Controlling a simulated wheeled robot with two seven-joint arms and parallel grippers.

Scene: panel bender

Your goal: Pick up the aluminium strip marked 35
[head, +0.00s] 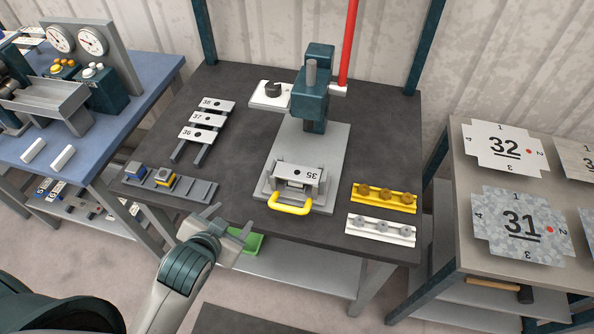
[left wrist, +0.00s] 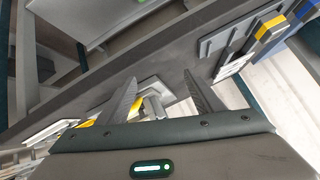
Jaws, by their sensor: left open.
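The aluminium strip marked 35 (head: 299,173) lies in the bender's fixture near the front of the dark table. Its number reads upside down, and a dark hole shows in its middle. A yellow handle (head: 290,206) sticks out in front of it. My left gripper (head: 229,225) is open and empty by the table's front edge, left of the handle and apart from the strip. In the left wrist view the open fingers (left wrist: 160,92) have pale metal parts beyond them; I cannot tell whether the strip is among them. My right gripper is not in view.
A rack with strips marked 36, 37 and 38 (head: 203,118) stands at the back left. A grey tray (head: 199,190) with small blocks lies at the front left. A yellow rail (head: 384,197) and a white rail (head: 380,229) lie at the right. The bender's column (head: 314,98) rises behind the strip.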

